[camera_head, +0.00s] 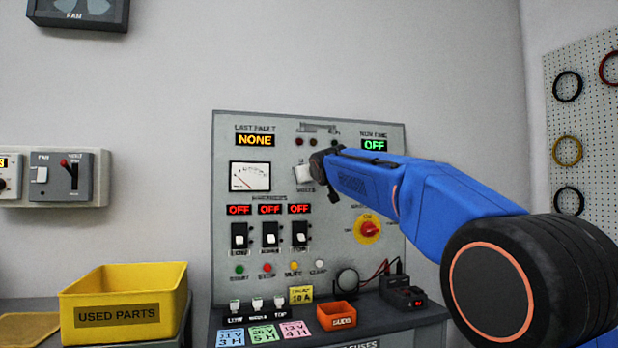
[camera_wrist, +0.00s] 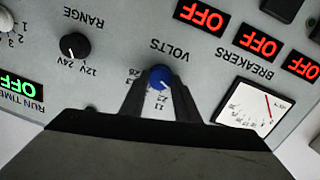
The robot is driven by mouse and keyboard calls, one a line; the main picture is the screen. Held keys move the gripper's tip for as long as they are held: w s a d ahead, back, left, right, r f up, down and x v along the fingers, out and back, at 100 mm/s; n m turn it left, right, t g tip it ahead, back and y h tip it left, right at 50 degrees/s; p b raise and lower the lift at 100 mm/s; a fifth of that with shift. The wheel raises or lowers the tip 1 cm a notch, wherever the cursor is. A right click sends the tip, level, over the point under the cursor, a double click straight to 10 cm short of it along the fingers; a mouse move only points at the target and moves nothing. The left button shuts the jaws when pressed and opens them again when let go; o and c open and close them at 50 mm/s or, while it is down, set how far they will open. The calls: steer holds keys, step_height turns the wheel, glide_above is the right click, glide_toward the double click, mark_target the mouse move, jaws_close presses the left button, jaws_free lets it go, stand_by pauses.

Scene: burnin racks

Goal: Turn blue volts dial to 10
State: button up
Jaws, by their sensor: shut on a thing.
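The blue volts dial (camera_wrist: 160,77) shows in the wrist view, which is upside down, below the word VOLTS. My gripper (camera_wrist: 161,88) has one finger on each side of the dial and is shut on it. A small pale mark shows on the dial's face, toward the lower right of the picture. Some scale numbers show around it, but they are small and partly hidden by the fingers, so I cannot read the setting surely. In the head view my gripper (camera_head: 310,174) is at the panel above the VOLTS label and hides the dial.
On the grey panel (camera_head: 225,240), a needle meter (camera_head: 250,177) sits left of my gripper. Red OFF breaker displays (camera_head: 269,209) are below it. A black range knob (camera_wrist: 74,46) and a green OFF run-time display (camera_head: 374,145) are nearby. A yellow bin (camera_head: 125,280) stands at lower left.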

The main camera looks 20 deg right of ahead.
steer(key=shift+f, duration=0.15)
steer(key=o, duration=1)
steer(key=shift+o, duration=0.2)
steer(key=s+a+r, duration=0.1)
steer(key=s, duration=1.6)
steer(key=shift+s+a+r, duration=0.15)
